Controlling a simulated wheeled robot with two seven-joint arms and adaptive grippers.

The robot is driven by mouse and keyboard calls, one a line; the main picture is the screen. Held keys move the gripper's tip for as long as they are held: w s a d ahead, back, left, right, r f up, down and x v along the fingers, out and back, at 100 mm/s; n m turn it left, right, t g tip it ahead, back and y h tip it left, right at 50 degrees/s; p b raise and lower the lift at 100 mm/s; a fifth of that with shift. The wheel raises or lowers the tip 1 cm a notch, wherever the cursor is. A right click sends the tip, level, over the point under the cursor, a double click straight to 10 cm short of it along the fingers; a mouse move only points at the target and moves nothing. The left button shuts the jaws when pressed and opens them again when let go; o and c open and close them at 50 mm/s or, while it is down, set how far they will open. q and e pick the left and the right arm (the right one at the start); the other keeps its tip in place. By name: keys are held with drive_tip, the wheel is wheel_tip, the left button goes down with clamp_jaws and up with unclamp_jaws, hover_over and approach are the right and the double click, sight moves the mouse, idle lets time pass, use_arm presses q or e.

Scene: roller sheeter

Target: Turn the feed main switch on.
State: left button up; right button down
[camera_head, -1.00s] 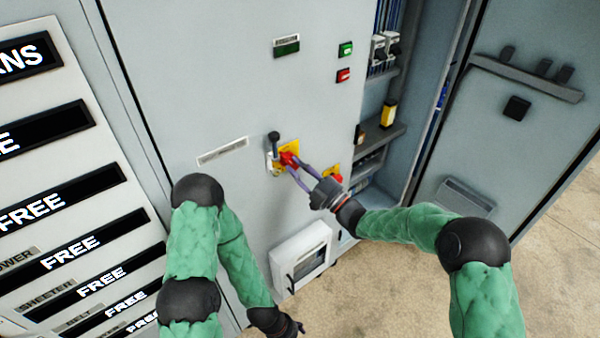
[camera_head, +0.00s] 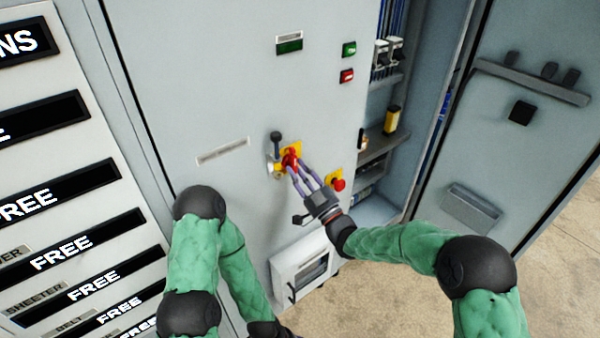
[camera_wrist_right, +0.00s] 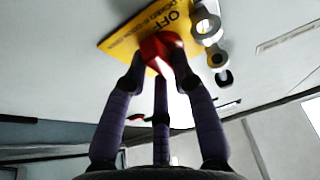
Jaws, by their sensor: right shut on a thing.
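The feed main switch appears as a red handle (camera_head: 291,157) on a yellow plate (camera_head: 280,168) on the grey cabinet front. In the right wrist view the red handle (camera_wrist_right: 162,48) sits against the yellow plate (camera_wrist_right: 130,37), whose upper edge reads "OFF". My right gripper (camera_head: 294,168) comes from below right and is shut on the red handle. In the wrist view its purple fingers (camera_wrist_right: 158,80) close around the handle and hide part of it. My left arm hangs down at the lower left, and its gripper is out of view past the bottom edge.
A red mushroom button (camera_head: 338,184) is to the right. Green (camera_head: 348,49) and red (camera_head: 347,76) buttons are higher up. A boxed window (camera_head: 303,270) lies below. An open cabinet door (camera_head: 530,130) stands at right.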

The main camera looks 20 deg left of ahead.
drive_tip(key=shift+r, duration=0.75)
drive_tip(key=c, duration=1)
unclamp_jaws()
drive_tip(key=shift+f, duration=0.25)
drive_tip(key=shift+f, duration=0.25)
drive_tip(key=v, duration=1.2)
drive_tip(key=shift+w, duration=0.1)
